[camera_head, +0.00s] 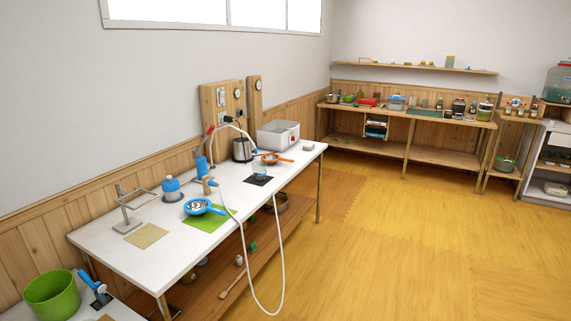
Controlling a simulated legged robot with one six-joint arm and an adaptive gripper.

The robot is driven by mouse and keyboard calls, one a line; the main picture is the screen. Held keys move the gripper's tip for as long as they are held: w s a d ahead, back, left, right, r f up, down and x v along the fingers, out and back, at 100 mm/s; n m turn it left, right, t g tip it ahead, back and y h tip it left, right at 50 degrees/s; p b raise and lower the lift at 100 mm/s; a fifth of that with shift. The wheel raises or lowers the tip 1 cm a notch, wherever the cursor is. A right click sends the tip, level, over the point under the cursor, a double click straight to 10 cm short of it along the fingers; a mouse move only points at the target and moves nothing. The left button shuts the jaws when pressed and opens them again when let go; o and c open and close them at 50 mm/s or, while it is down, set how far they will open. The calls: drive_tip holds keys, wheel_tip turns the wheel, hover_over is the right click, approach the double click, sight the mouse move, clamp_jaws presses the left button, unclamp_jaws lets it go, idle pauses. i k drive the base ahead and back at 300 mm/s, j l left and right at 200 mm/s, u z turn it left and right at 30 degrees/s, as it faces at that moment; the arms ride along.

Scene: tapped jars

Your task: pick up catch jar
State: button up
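I cannot tell for sure which thing is the catch jar. A small clear vessel (260,169) stands on a dark square mat (257,181) toward the far end of the white table (164,247). Several small jars (458,107) stand on the wooden bench along the back wall, too small to make out. My gripper is not in view.
The white table also holds a blue sieve (203,206) on a green mat, a blue bottle (171,188), a metal stand (127,213), a kettle (242,149) and a white box (278,135). A white hose (247,276) hangs over its front edge. The wooden floor (395,235) is clear.

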sight(259, 168)
drive_tip(key=i, duration=1.65)
drive_tip(key=i+u, duration=0.15)
drive_tip(key=i, duration=0.4)
drive_tip(key=i+l+u, duration=0.15)
drive_tip(key=i, duration=0.35)
drive_tip(key=i+l+u, duration=0.2)
drive_tip(key=i, duration=0.35)
drive_tip(key=i+l+u, duration=0.25)
drive_tip(key=i, duration=0.15)
drive_tip(key=i+l+u, duration=0.25)
drive_tip(key=i, duration=0.1)
